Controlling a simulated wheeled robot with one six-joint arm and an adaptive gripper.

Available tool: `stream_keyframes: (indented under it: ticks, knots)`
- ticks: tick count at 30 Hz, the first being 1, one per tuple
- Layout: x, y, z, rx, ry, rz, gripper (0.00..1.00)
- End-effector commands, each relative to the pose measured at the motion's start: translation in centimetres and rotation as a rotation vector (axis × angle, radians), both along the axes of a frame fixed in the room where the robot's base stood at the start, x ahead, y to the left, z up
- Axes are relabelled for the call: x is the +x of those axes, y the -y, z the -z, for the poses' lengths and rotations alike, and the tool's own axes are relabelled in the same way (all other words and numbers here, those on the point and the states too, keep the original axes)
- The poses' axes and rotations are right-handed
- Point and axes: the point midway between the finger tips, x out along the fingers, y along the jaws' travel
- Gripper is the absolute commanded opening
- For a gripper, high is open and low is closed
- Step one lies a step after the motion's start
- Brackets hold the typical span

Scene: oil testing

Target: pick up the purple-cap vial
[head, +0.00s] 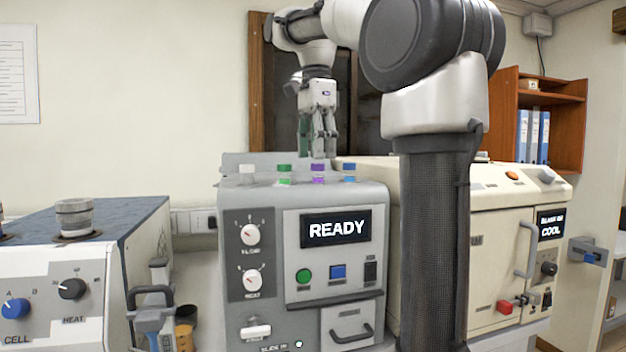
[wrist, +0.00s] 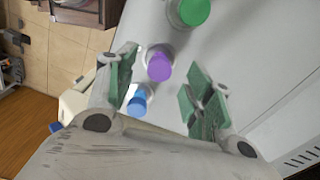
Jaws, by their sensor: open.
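The purple-cap vial (head: 318,173) stands on top of the grey machine, in a row between a green-cap vial (head: 284,174) and a blue-cap vial (head: 349,172). My gripper (head: 318,148) is above the row, pointing down, just over the purple cap in the head view. In the wrist view the purple cap (wrist: 159,67) lies between the two green finger pads of my open gripper (wrist: 160,95). The blue cap (wrist: 137,105) also shows between the fingers, nearer the palm. The green cap (wrist: 195,12) is beyond the fingertips. No vial is held.
A white-cap vial (head: 247,174) stands at the left end of the row. The grey machine (head: 235,310) shows READY. A cream machine (head: 490,270) stands to its right and another machine (head: 60,320) to its left. The air above the row is otherwise clear.

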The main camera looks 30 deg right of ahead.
Motion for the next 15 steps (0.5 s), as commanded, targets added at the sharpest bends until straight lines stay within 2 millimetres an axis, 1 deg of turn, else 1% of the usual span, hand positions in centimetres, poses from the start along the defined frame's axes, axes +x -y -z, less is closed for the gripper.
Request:
stream_keyframes:
  ticks: [3, 7, 10, 15]
  knots:
    - [0.0, 0.2, 2.0, 0.0, -0.004, 0.0, 0.52]
    - [0.0, 0.2, 3.8, 0.0, -0.001, -0.001, 0.52]
    - [0.0, 0.2, 4.5, 0.0, 0.0, -0.002, 0.52]
    - [0.1, 0.2, 4.6, 0.0, 0.001, -0.002, 0.52]
